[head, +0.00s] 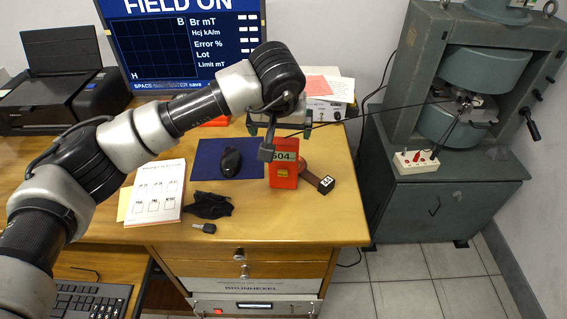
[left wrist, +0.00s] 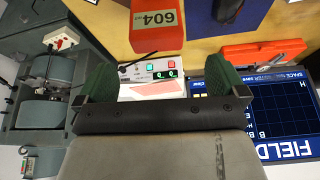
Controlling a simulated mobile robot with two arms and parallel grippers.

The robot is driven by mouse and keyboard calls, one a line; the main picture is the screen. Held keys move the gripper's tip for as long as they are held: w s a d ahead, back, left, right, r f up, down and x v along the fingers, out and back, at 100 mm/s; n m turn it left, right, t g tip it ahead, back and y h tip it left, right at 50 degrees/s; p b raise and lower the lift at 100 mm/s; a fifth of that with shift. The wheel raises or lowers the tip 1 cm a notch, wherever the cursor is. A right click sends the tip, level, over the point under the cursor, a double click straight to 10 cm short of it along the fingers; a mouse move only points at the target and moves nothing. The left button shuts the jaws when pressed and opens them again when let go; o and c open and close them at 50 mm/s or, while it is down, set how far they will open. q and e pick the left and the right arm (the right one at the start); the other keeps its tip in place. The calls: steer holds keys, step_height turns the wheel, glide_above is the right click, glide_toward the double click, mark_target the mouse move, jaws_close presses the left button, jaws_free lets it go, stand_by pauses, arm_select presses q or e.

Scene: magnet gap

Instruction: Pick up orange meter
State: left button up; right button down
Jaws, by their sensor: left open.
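The orange meter (head: 284,178) is a boxy block with a pale "604" label, standing on the wooden desk. It also shows at the top of the left wrist view (left wrist: 157,38), with its label upside down. My left gripper (head: 278,132) is above and beside the meter, partly covering its upper end in the head view. In the left wrist view the gripper (left wrist: 160,82) is open, its two green-padded fingers wide apart with nothing held between them. The meter lies beyond the fingertips there. My right gripper is out of view.
A blue mat (head: 209,150) with a dark mouse-like object (head: 230,162) lies left of the meter. A brown and black piece (head: 318,178) lies close on its right. A white instrument box (left wrist: 150,76) and monitor (head: 185,45) stand behind.

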mark_target(283, 142)
arm_select(q)
steer(key=x, duration=0.8)
steer(key=shift+d+p, duration=0.2)
steer(key=shift+p, duration=0.15)
steer(key=c, duration=1)
